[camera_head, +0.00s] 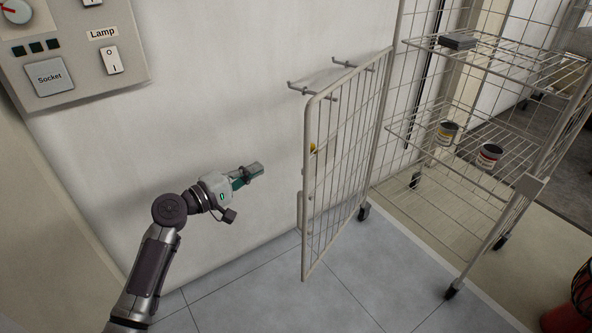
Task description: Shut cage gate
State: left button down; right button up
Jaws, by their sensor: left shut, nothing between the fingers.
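The wire cage (480,60) stands at the right on wheels, with wire shelves inside. Its gate (345,145), a pale metal frame with thin bars, stands swung open towards me and the left, hinged at the cage's left post. A small yellow part (312,148) shows on the gate's free edge. My left gripper (257,169) is shut and empty, in front of the wall and to the left of the gate's free edge, apart from it. My right gripper is not in view.
Cans (447,132) and (489,156) and a dark box (458,41) rest on the shelves. Wall hooks (305,90) stick out behind the gate. A control panel (75,50) hangs upper left. A red drum (583,285) stands lower right. Tiled floor (350,290) before the cage is clear.

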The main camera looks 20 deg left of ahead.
pick_arm(q)
jog(key=w+d, duration=0.7)
jog(key=d, duration=0.2)
jog(key=shift+w, duration=0.2)
jog(key=shift+r, duration=0.1)
